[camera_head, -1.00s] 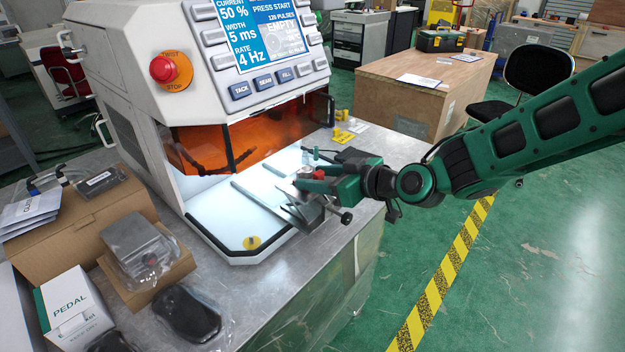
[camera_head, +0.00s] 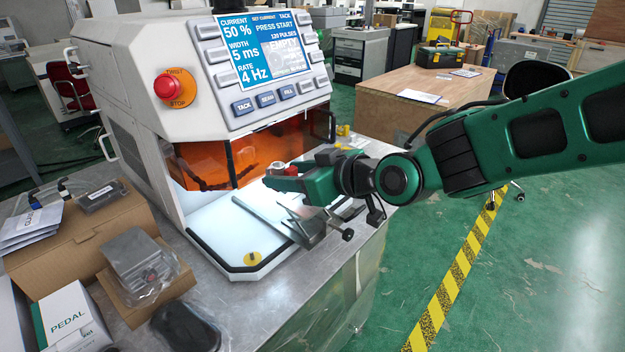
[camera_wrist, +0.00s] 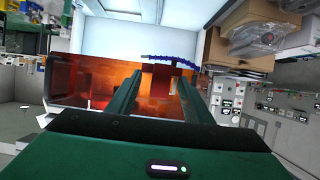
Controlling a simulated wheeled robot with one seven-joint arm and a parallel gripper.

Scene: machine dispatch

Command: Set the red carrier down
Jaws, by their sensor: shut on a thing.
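My gripper (camera_head: 282,179) is shut on the red carrier (camera_head: 291,170), a small red piece with a grey part beside it. My gripper is over the bright work shelf (camera_head: 213,226) of the white machine, in front of its orange window (camera_head: 205,163). In the wrist view, my two fingers (camera_wrist: 160,84) point forward with a dark red block between their tips. The fingers hide much of the carrier, and I cannot tell whether its underside touches anything.
A grey metal fixture (camera_head: 306,233) with a long bar stands at the shelf's right edge, below my gripper. Boxes, including the white pedal box (camera_head: 72,322), and a black mouse-shaped item (camera_head: 186,327) crowd the bench's left. The shelf's front left is clear.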

